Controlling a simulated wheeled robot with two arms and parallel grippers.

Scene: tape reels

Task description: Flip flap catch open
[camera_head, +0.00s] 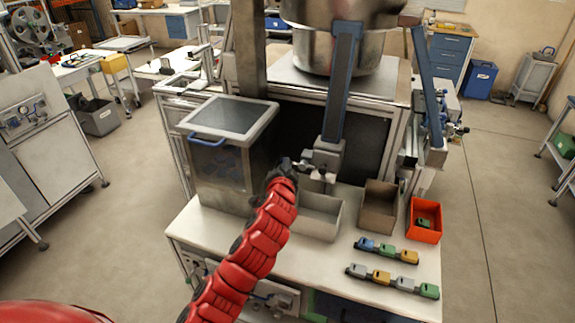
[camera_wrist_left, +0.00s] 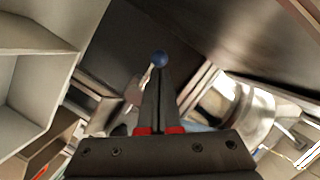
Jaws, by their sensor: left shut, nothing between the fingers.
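A small lever with a blue ball knob (camera_wrist_left: 160,58) shows in the left wrist view, its thin metal stem angling down-left from the ball. I take it for the catch; its state is unclear. My left gripper (camera_wrist_left: 160,75) is shut and empty, its fingertips just below the ball in that picture; I cannot tell whether they touch it. In the head view my left gripper (camera_head: 288,164) is beside a grey metal block (camera_head: 328,155) at the foot of a blue upright bar (camera_head: 342,85). The knob cannot be made out there. My right gripper is not in view.
A glass-lidded box (camera_head: 225,118) stands left of my gripper. Below are a pale open bin (camera_head: 318,232), a brown bin (camera_head: 378,212) and an orange bin (camera_head: 424,234) with a green piece inside. Coloured blocks (camera_head: 387,250) lie in rows on the bench. A large steel vessel (camera_head: 330,50) stands above.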

